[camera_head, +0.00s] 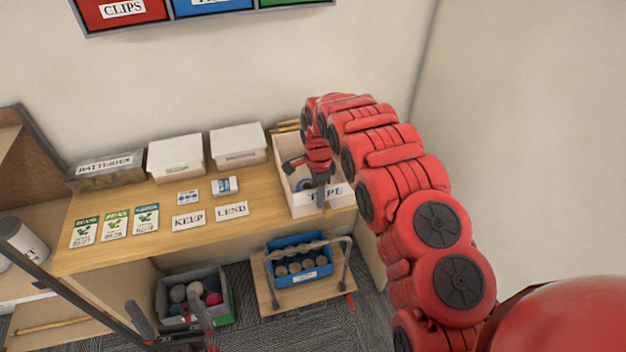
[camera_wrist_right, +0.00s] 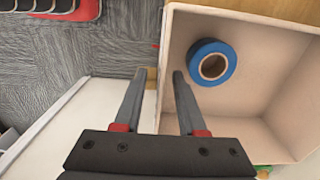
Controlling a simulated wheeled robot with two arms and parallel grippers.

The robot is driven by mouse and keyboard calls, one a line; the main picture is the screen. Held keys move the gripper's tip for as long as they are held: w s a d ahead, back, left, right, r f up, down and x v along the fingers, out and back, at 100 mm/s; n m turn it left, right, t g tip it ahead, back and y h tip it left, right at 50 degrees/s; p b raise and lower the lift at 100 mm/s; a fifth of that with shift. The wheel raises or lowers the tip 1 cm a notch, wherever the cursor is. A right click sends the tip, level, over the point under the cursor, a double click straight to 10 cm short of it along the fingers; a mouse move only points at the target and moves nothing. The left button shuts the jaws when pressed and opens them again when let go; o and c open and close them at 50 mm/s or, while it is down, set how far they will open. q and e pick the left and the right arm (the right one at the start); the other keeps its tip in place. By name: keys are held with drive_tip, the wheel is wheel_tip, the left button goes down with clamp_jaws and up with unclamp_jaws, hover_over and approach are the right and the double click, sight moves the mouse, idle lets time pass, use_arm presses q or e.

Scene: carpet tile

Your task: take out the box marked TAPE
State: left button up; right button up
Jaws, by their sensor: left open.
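The white open box marked TAPE (camera_head: 284,186) stands at the right end of the wooden desk, its label partly hidden by my right gripper. My right gripper (camera_head: 310,180) is at the box's front wall, pointing down. In the right wrist view the same gripper (camera_wrist_right: 158,75) has its fingers apart, one inside the box and one outside, with the wall between them. The box (camera_wrist_right: 285,65) holds a blue tape roll (camera_wrist_right: 212,63). My left gripper (camera_head: 170,318) is open and empty, low at the bottom of the head view.
Two white lidded boxes (camera_head: 238,146) and a BATTERIES box (camera_head: 106,172) stand left of the TAPE box. Seed packets (camera_head: 115,225) and KEEP and LEND cards (camera_head: 232,210) lie in front. Below are a blue crate (camera_head: 300,262) and a grey bin (camera_head: 225,310). A wall rises behind.

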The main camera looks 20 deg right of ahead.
sight(318, 212)
drive_tip(key=shift+d+f+p, duration=0.1)
drive_tip(key=shift+f+p, duration=0.95)
drive_tip(key=shift+f, duration=1.6)
drive_tip(key=shift+c, duration=0.3)
clamp_jaws()
